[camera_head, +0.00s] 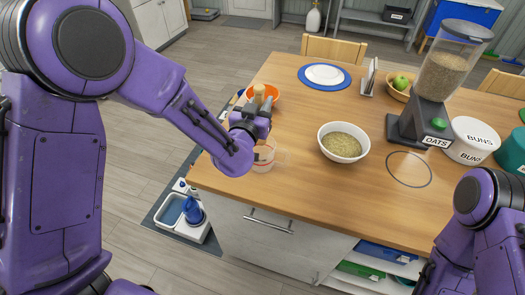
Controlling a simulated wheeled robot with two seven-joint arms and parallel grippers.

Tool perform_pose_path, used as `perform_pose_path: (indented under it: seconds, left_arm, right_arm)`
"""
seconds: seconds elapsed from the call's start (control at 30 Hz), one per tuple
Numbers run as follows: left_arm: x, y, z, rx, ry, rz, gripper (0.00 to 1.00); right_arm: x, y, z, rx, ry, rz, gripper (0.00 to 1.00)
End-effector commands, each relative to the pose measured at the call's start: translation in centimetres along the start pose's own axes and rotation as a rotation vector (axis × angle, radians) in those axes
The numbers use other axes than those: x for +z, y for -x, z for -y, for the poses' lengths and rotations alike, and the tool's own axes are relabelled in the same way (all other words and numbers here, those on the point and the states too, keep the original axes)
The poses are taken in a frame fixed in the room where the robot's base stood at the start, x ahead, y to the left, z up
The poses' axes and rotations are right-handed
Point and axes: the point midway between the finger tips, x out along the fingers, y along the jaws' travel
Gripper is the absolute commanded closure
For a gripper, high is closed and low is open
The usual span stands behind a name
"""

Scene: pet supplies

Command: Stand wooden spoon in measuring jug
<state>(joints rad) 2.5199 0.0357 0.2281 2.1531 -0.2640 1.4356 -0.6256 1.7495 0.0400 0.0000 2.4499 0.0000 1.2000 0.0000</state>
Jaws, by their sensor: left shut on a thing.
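The clear measuring jug (265,157) with red markings stands near the front left edge of the table, partly hidden by my left forearm and wrist. My left gripper (257,108) is just above and behind the jug in the picture. It is shut on the wooden spoon (259,90), whose light wooden end sticks up above the fingers. The spoon's lower part is hidden by the gripper, so I cannot tell whether it reaches into the jug. My right arm shows at the lower right, but its gripper is out of view.
An orange bowl (276,93) is just behind the left gripper. A white bowl of grain (343,143) stands to the right of the jug. An oats dispenser (425,118) and a white buns tin (470,143) are farther right. A blue-rimmed plate (324,75) lies at the back.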

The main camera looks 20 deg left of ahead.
Motion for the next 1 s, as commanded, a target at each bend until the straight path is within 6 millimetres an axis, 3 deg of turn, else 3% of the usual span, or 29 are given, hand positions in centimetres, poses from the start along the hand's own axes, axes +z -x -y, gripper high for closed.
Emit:
perform_pose_path:
  seconds: [0.1, 0.43, 0.83, 0.87, 0.9, 0.93, 1.0]
  left_arm:
    - [2.6, -0.1, -0.5, 0.009, -0.002, 0.006, 1.00]
    - [7.9, -0.2, -0.7, 0.011, -0.001, 0.003, 1.00]
    - [8.9, -0.1, -0.5, 0.009, 0.000, 0.000, 1.00]
    - [8.8, -0.1, -0.5, 0.008, 0.000, 0.000, 0.67]
    - [8.8, -0.1, -0.5, 0.008, 0.000, 0.000, 0.54]
    - [8.8, -0.1, -0.5, 0.008, 0.000, 0.000, 0.48]
    - [8.8, -0.1, -0.4, 0.008, 0.000, 0.000, 0.48]
  right_arm:
    - [-0.4, 0.9, -0.1, 0.000, 0.000, 0.000, 0.57]
    - [-0.8, 2.0, -0.2, 0.000, 0.000, 0.000, 0.57]
    - [-0.6, 1.4, -0.1, 0.000, 0.000, 0.000, 0.57]
    - [-0.6, 1.5, -0.1, 0.000, 0.000, 0.000, 0.57]
    - [-0.7, 1.6, -0.1, 0.000, 0.000, 0.000, 0.57]
    - [-0.7, 1.6, -0.1, 0.000, 0.000, 0.000, 0.57]
    - [-0.7, 1.6, -0.1, 0.000, 0.000, 0.000, 0.57]
